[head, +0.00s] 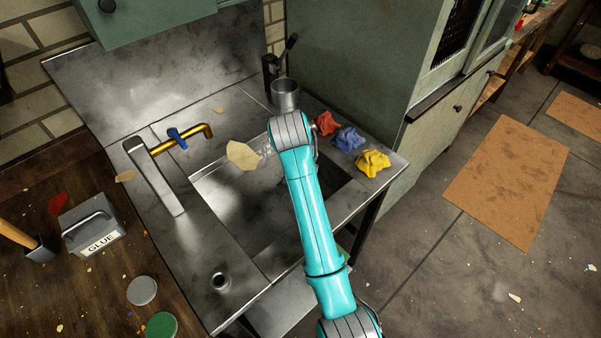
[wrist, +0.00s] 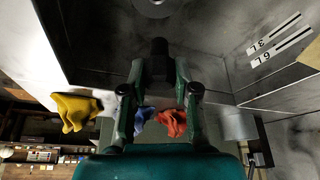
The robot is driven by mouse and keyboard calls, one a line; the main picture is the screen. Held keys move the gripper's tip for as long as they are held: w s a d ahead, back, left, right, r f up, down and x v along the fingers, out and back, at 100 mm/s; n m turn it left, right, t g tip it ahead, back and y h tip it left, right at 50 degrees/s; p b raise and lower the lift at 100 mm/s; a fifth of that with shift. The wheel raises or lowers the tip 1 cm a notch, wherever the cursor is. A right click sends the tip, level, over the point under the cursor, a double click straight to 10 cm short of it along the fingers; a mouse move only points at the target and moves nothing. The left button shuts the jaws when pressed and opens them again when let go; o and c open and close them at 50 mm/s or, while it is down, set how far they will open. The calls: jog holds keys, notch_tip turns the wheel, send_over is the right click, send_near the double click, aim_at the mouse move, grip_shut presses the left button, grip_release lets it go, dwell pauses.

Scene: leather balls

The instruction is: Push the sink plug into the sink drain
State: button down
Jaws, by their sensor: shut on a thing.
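My gripper (wrist: 160,68) is shut on a dark, roughly cylindrical thing that looks like the sink plug (wrist: 158,52), held between the two green fingers. A round metal disc in the sink floor, which looks like the sink drain (wrist: 153,6), shows at the top edge of the wrist view, cut off. The plug is apart from it in the picture; its height above the floor is hard to tell. In the head view my arm reaches over the metal sink (head: 215,190) and hides the gripper, plug and drain.
Red (head: 326,123), blue (head: 347,139) and yellow (head: 373,163) crumpled cloths lie on the right rim, near a metal cup (head: 285,94). A brass tap (head: 182,139) and pale scrap (head: 242,155) are left of my arm. A glue box (head: 93,226) stands on the wooden top.

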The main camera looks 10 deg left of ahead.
jog(key=shift+d+f, duration=0.1)
jog(key=shift+f, duration=4.05)
jog(key=shift+f, duration=1.65)
jog(key=c, duration=0.8)
grip_release()
jog(key=v, duration=1.2)
jog(key=shift+s, duration=0.1)
